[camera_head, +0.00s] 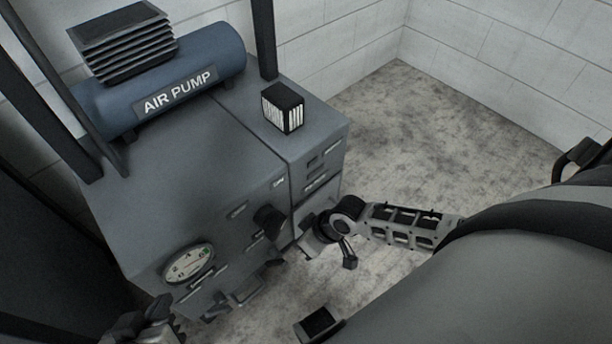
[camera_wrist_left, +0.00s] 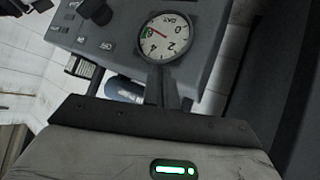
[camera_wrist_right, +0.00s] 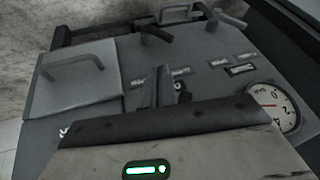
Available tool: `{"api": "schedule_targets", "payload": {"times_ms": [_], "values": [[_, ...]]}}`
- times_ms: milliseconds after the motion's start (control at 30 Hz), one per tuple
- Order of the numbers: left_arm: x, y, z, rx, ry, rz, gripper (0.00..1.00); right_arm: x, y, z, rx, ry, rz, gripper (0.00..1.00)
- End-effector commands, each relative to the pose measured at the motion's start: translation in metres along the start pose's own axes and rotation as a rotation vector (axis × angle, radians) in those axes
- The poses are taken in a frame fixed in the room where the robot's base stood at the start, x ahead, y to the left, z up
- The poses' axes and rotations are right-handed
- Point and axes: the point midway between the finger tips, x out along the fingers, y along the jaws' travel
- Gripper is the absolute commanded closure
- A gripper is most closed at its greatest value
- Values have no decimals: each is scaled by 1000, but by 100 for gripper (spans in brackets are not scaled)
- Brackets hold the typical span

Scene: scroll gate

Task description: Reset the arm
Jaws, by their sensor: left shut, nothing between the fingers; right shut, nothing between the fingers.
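My left gripper (camera_head: 160,312) is at the lower left of the head view, low in front of the grey cabinet (camera_head: 190,170) near its round gauge (camera_head: 188,265). In the left wrist view its fingers (camera_wrist_left: 164,75) are shut and empty, pointing toward the gauge (camera_wrist_left: 168,38). My right arm comes in from the right in the head view, its wrist beside the cabinet's front; its fingertips are hard to make out there. In the right wrist view the right gripper's fingers (camera_wrist_right: 163,75) are shut and empty before the cabinet front, with the gauge (camera_wrist_right: 272,105) at the right.
A blue air pump (camera_head: 160,85) and a small black-and-white box (camera_head: 283,108) stand on the cabinet. A panel with a handle (camera_wrist_right: 75,85) and several labels are on its front. White block walls (camera_head: 490,50) stand behind; the floor (camera_head: 400,120) beside the cabinet is clear.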

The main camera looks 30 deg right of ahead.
Motion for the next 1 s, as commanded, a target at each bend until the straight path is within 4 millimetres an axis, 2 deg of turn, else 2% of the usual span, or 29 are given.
{"api": "schedule_targets", "payload": {"times_ms": [33, 133, 467, 800, 1000], "values": [[-6, 1, -5, 0, 10, -3, 100, -8, 0, -1, -1, 0, 1, 100], [-9, 1, -8, 1, 22, -8, 100, -14, 1, 0, -1, -1, 2, 100], [-12, 0, -12, 2, 31, -12, 100, -18, 1, -1, -1, 0, 3, 100], [-60, 4, -59, -2, 92, -53, 100, -70, -11, -26, -1, -1, 3, 100], [-84, 4, -82, -1, 130, -77, 100, -94, -16, -38, -1, -1, 3, 100]]}}
